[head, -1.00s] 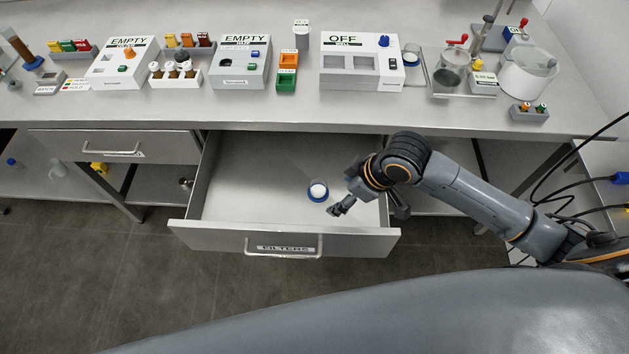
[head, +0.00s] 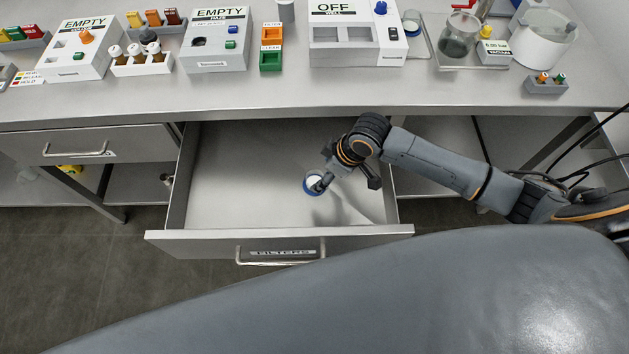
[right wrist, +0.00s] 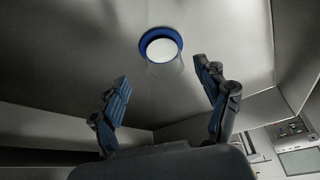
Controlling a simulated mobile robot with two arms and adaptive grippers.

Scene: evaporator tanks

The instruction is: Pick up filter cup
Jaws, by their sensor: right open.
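The filter cup (head: 312,184) has a blue rim and a white inside. It sits in the open drawer labelled FILTERS (head: 235,200). My right gripper (head: 322,184) is over the drawer beside the cup and hides part of it in the head view. In the right wrist view the cup (right wrist: 161,46) lies ahead of the fingertips, between their lines. The right fingers (right wrist: 160,75) are spread apart with nothing between them. My left gripper is not in view.
The drawer's front wall and handle (head: 281,250) stick out toward me. The bench top (head: 330,95) is above the drawer's back, with boxes, vial racks and a glass vessel (head: 457,35) on it. The rest of the drawer floor is bare.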

